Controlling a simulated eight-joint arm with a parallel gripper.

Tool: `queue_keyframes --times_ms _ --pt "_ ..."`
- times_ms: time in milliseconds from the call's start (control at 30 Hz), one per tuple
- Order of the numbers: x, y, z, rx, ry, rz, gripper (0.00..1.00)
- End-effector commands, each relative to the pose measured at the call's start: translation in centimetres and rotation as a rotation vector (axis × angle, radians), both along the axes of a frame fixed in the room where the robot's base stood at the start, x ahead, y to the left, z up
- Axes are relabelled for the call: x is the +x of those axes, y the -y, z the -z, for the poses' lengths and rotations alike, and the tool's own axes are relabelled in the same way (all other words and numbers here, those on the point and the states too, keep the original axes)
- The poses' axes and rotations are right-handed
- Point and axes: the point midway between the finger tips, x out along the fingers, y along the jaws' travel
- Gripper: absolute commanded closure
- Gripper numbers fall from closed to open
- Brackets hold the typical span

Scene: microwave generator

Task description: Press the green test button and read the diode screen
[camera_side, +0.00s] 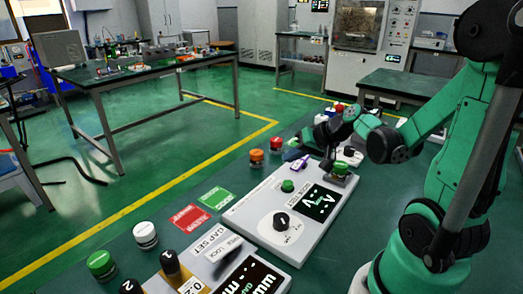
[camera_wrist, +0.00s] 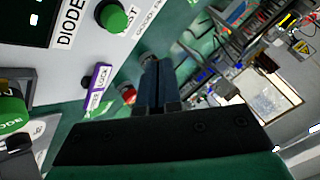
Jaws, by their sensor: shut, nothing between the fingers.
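In the wrist view a green button (camera_wrist: 113,17) sits beside lettering that reads in part "ST", with a "DIODE" label and a dark screen (camera_wrist: 30,18) to its left, mostly cut off. My gripper (camera_wrist: 152,62) is shut and empty; its fingertips appear below and right of that button, apart from it. In the side view my gripper (camera_side: 322,134) is above the far end of the row of panels. A green button (camera_side: 288,186) and a lit screen (camera_side: 321,203) are on the middle panel; another green button (camera_side: 339,168) is just beyond.
A purple lock tag (camera_wrist: 97,90) and another green button (camera_wrist: 10,112) show in the wrist view. Orange and red buttons (camera_side: 256,157) stand left of the panels. A black knob (camera_side: 281,220) is on the middle panel. Red and green cards (camera_side: 190,217) lie flat nearby.

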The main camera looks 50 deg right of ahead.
Motion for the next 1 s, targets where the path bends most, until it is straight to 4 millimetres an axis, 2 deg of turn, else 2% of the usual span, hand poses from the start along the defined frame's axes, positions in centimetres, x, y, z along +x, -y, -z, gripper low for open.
queue_keyframes --times_ms 200,400,1000 --pt "0.0 0.0 2.4 0.0 0.0 0.0 1.0" --pt "0.0 0.0 3.7 0.0 0.0 0.0 1.0" --pt "-0.1 -0.1 4.2 0.0 0.0 0.0 1.0"
